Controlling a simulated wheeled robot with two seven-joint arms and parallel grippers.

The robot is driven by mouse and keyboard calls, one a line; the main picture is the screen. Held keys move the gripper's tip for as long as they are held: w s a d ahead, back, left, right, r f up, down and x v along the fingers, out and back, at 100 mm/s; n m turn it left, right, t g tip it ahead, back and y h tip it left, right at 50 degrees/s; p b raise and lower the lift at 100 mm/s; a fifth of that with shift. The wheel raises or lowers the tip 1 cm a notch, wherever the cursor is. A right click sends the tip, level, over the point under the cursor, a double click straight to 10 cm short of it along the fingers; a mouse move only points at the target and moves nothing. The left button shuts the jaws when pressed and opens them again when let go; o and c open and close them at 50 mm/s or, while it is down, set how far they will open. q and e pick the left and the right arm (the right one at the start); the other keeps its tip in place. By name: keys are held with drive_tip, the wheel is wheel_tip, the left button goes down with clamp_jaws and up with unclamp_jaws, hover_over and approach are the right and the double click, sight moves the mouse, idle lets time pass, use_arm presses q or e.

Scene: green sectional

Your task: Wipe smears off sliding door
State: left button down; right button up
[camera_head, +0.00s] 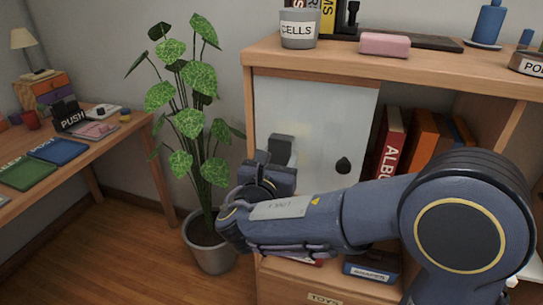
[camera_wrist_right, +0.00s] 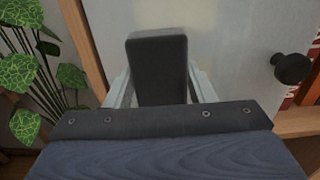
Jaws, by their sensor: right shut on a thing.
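The sliding door (camera_head: 325,118) is a pale grey panel with a round black knob (camera_head: 343,166) in the wooden cabinet front. It also fills much of the right wrist view (camera_wrist_right: 235,70), with its knob at the right (camera_wrist_right: 292,67). A faint yellowish smear (camera_wrist_right: 207,22) shows near the top there. My right gripper (camera_head: 284,158) is shut on a dark grey block (camera_wrist_right: 158,62), held between its two pale fingers in front of the door's left part. I cannot tell whether the block touches the door. My left gripper is not in view.
A potted plant (camera_head: 185,105) stands close to the cabinet's left side. The cabinet top (camera_head: 350,62) holds a CELLS pot (camera_head: 299,29) and a pink block (camera_head: 385,44). Books (camera_head: 390,140) fill the open shelf right of the door. A desk (camera_head: 110,140) stands at the left.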

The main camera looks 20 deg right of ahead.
sight(278, 142)
drive_tip(key=shift+s+d, duration=0.55)
drive_tip(key=shift+d, duration=0.3)
drive_tip(key=shift+s+d, duration=0.5)
drive_tip(key=shift+d, duration=0.3)
drive_tip(key=shift+s+d, duration=0.55)
drive_tip(key=shift+d, duration=0.3)
drive_tip(key=shift+r+p, duration=1.1)
drive_tip(key=shift+p, duration=0.05)
drive_tip(key=shift+w+a+f, duration=0.1)
drive_tip(key=shift+w+a, duration=0.5)
drive_tip(key=shift+a, duration=0.25)
drive_tip(key=shift+w+a, duration=0.55)
drive_tip(key=shift+a, duration=0.3)
drive_tip(key=shift+w+a+p, duration=0.3)
drive_tip(key=shift+w+a, duration=0.25)
drive_tip(key=shift+a, duration=0.25)
drive_tip(key=shift+w+a+p, duration=0.25)
drive_tip(key=shift+w+a, duration=0.3)
drive_tip(key=shift+a, duration=0.25)
drive_tip(key=shift+r+p, duration=0.95)
drive_tip(key=shift+r, duration=0.15)
drive_tip(key=shift+s+d+f, duration=0.1)
drive_tip(key=shift+s+d, duration=0.4)
drive_tip(key=shift+d, duration=0.2)
drive_tip(key=shift+s+d, duration=0.6)
drive_tip(key=shift+d, duration=0.25)
drive_tip(key=shift+s+d, duration=0.6)
drive_tip(key=shift+d, duration=0.3)
drive_tip(key=shift+s+d, duration=0.6)
drive_tip(key=shift+d, duration=0.25)
